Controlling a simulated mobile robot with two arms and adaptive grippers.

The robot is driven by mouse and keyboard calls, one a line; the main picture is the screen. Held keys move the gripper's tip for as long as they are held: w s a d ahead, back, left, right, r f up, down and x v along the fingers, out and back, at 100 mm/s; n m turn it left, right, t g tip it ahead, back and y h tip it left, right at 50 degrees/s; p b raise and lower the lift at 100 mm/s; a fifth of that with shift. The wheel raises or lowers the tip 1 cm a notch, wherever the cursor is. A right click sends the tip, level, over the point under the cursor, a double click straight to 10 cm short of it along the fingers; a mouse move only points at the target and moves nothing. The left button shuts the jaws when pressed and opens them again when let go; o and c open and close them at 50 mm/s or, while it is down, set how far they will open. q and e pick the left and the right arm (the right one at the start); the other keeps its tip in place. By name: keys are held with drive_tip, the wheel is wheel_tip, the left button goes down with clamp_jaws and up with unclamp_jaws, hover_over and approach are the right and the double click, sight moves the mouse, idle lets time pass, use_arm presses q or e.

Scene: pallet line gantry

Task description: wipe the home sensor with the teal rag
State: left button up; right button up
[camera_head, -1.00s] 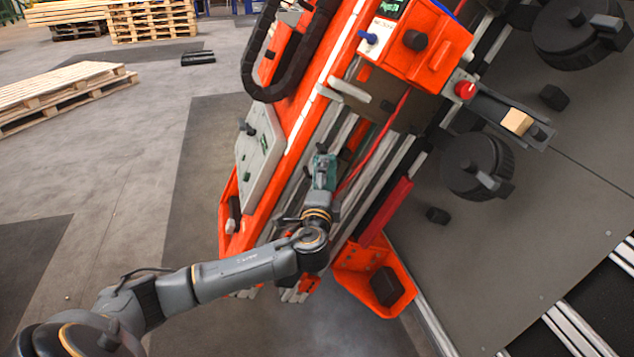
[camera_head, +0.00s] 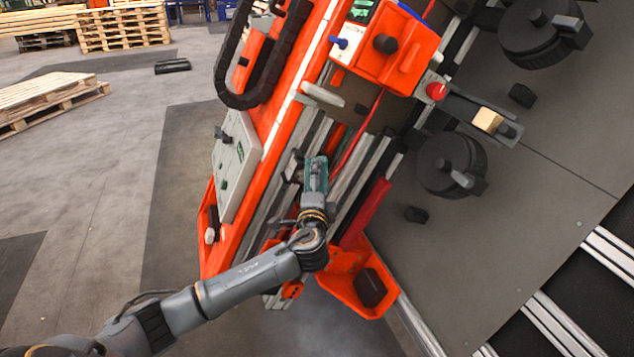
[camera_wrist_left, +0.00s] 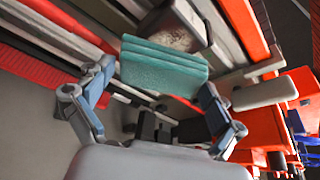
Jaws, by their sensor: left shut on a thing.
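My left gripper (camera_head: 315,176) is shut on the folded teal rag (camera_wrist_left: 163,68) over the rails of the orange gantry. In the head view the teal rag (camera_head: 308,162) shows around the gripper's end, and the sensor cannot be made out clearly. My right gripper is not in view.
A black cable chain (camera_head: 232,70) curves at upper left. A grey panel (camera_head: 237,160) is to the left. Wooden pallets (camera_head: 45,100) stand on the open floor.

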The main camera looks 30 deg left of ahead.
sight(294, 177)
use_arm(q)
drive_tip(key=shift+s+a+p, duration=0.3)
drive_tip(key=shift+s+a, duration=0.6)
drive_tip(key=shift+s, duration=0.1)
drive_tip(key=shift+s+a+r+p, duration=0.1)
drive_tip(key=shift+s+a+p, duration=0.25)
drive_tip(key=shift+s+a, duration=0.8)
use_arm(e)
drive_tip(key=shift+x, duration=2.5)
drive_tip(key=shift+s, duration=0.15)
use_arm(q)
drive_tip(key=shift+d, duration=0.15)
drive_tip(key=shift+s+d, duration=0.15)
drive_tip(key=shift+s, duration=0.1)
drive_tip(key=shift+s+d+p, duration=0.45)
drive_tip(key=shift+s+d, duration=0.4)
drive_tip(key=shift+d, duration=0.2)
drive_tip(key=shift+s+d+p, duration=0.4)
drive_tip(key=shift+s+d, duration=0.45)
drive_tip(key=shift+d, duration=0.2)
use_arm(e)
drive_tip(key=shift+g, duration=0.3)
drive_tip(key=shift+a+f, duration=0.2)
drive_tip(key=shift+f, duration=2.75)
